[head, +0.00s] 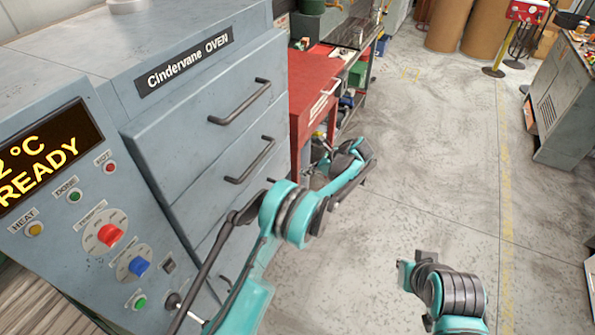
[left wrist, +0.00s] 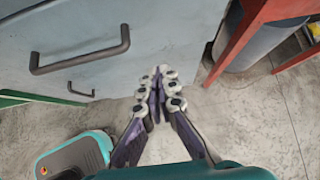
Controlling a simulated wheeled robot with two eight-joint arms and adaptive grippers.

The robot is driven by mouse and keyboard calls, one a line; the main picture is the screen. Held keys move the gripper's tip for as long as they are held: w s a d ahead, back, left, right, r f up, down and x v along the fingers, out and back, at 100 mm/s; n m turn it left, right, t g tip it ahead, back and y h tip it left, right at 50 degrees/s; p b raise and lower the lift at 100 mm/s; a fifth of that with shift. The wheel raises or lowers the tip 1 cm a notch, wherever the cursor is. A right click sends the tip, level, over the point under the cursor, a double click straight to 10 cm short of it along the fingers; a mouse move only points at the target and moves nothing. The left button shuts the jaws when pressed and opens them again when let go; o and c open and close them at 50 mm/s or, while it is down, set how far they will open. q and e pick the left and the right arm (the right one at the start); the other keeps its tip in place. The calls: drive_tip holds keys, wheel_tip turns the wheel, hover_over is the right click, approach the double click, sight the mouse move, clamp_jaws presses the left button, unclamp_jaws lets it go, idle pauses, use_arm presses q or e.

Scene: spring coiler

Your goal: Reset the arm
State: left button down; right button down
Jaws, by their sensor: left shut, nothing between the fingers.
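My left arm reaches in from the bottom of the head view, bent past the front of the grey-blue oven (head: 205,130). My left gripper (head: 322,162) is beyond the oven's drawers, partly hidden by my own arm. In the left wrist view its fingers (left wrist: 158,92) are together with nothing between them, over bare floor beside the drawer front (left wrist: 75,70). It touches no handle. Part of my right arm (head: 455,290) shows at the lower right of the head view, and its fingers are not seen.
Bar handles (head: 240,103) stick out from the oven's drawers. A red cabinet (head: 312,90) stands just beyond the oven. A grey cabinet (head: 565,105) is at the far right. The concrete floor (head: 430,150) between them is open.

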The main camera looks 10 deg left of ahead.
use_arm(q)
drive_tip(key=s+a+r+n+h, duration=0.1)
drive_tip(key=s+a+r+n, duration=0.15)
drive_tip(key=s+r, duration=0.3)
drive_tip(key=s+a+r+n+t+h, duration=0.1)
drive_tip(key=s+a+r+n+h, duration=0.1)
drive_tip(key=s+r+n, duration=0.3)
drive_tip(key=s+a+r+n+h, duration=0.1)
drive_tip(key=s+a+r, duration=0.2)
drive_tip(key=r, duration=0.4)
drive_tip(key=s+f+n+t+h, duration=0.2)
drive_tip(key=s+n, duration=1.1)
drive_tip(key=s, duration=1.2)
drive_tip(key=a+t+h, duration=0.1)
drive_tip(key=h, duration=0.1)
drive_tip(key=shift+h, duration=0.3)
